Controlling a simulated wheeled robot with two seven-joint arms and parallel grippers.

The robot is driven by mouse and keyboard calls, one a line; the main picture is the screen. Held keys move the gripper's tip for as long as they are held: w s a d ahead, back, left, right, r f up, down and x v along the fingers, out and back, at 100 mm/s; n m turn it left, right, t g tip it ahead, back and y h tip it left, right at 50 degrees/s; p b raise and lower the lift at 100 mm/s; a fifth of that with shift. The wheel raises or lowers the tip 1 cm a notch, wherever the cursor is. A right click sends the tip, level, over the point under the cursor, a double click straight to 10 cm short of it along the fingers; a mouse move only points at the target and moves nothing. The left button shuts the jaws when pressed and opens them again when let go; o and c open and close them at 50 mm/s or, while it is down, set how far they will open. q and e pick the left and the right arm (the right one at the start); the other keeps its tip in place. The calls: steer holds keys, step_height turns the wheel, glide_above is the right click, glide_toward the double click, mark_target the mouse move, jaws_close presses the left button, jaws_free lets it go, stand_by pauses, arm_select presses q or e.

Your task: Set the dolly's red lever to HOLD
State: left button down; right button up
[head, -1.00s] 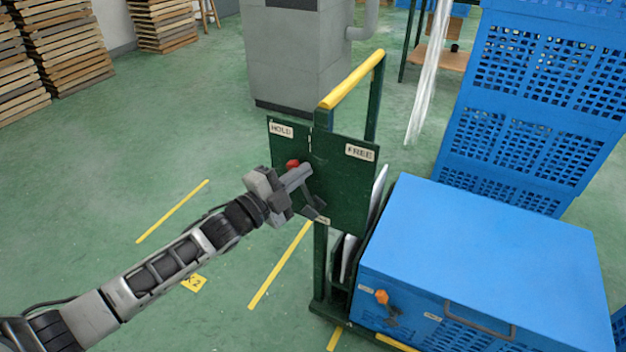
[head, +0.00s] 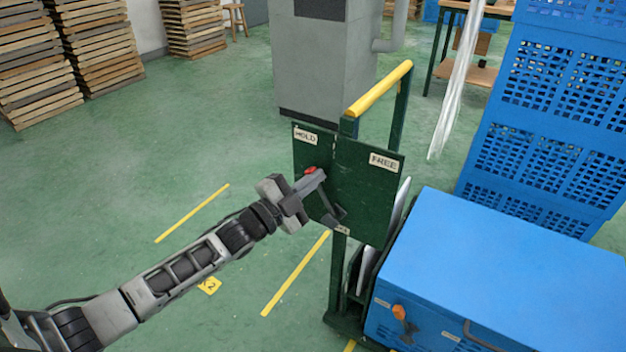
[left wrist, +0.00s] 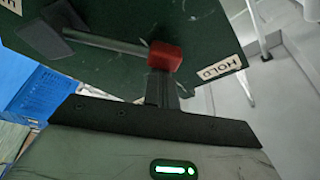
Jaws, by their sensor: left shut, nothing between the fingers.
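The dolly's green panel (head: 365,200) stands upright below a yellow handle bar, with a HOLD label (head: 306,137) at upper left and a FREE label (head: 384,160) at upper right. The lever's red knob (head: 311,171) shows below the HOLD label, partly hidden by my left gripper (head: 318,178). In the left wrist view the red knob (left wrist: 166,56) ends a grey rod and lies near the HOLD label (left wrist: 220,68). My left gripper's shut fingers (left wrist: 160,84) are right at the knob, seemingly touching it, with nothing between them. My right gripper is not in view.
A grey machine (head: 322,65) is beyond the panel, and pallet stacks (head: 95,45) are at far left.

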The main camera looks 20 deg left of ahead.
arm_select(q)
steer(key=shift+a+f, duration=0.1)
steer(key=shift+a, duration=0.15)
